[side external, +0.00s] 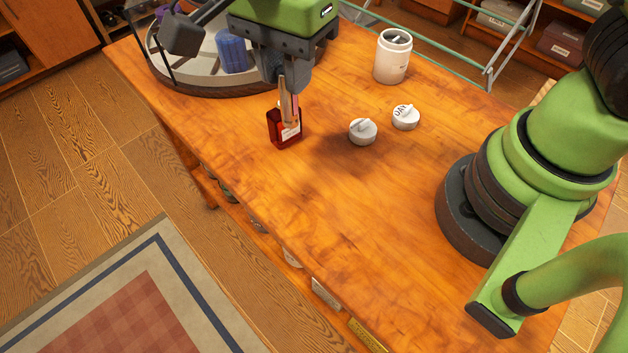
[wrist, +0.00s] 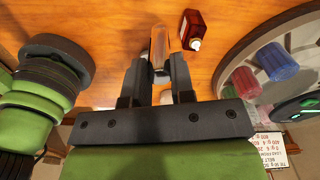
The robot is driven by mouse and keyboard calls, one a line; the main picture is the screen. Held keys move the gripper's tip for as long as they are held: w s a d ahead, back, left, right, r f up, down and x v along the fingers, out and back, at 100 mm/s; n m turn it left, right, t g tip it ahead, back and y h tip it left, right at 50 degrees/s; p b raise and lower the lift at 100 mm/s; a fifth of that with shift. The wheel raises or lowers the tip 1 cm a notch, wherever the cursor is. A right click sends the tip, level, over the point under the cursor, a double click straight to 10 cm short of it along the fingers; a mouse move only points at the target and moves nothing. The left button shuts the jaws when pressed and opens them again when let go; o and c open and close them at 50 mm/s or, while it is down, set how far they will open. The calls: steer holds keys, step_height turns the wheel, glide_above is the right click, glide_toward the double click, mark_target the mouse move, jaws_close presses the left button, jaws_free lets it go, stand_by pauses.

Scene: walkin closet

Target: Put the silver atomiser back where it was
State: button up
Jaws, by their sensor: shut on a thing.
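The silver atomiser (side external: 290,109) is a slim, shiny cylinder. My gripper (side external: 288,86) is shut on it and points down over the far left part of the wooden table. In the wrist view the atomiser (wrist: 159,42) stands out between the fingertips of my gripper (wrist: 157,68). In the side view its lower end overlaps a dark red bottle with a pale label (side external: 279,137); I cannot tell from that view how high it is above the table. In the wrist view the red bottle (wrist: 190,22) lies apart from it, to the right.
A round rimmed tray (side external: 190,91) holds a blue ribbed cylinder (side external: 232,52); the wrist view also shows a pinkish-red one (wrist: 246,82). A white jar (side external: 390,68) and two white round pieces, one marked DAY (side external: 405,119), the other plain (side external: 362,133), stand rightward. The front tabletop is clear.

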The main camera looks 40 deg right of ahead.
steer(key=s+a+f, duration=0.1)
steer(key=s+a, duration=0.1)
steer(key=s, duration=0.4)
steer(key=shift+s+d+f, duration=0.1)
steer(key=shift+s+f, duration=0.05)
steer(key=shift+f, duration=2.4)
steer(key=shift+s+d+f, duration=0.1)
steer(key=shift+f, duration=2.4)
steer(key=shift+f, duration=0.1)
steer(key=o, duration=0.9)
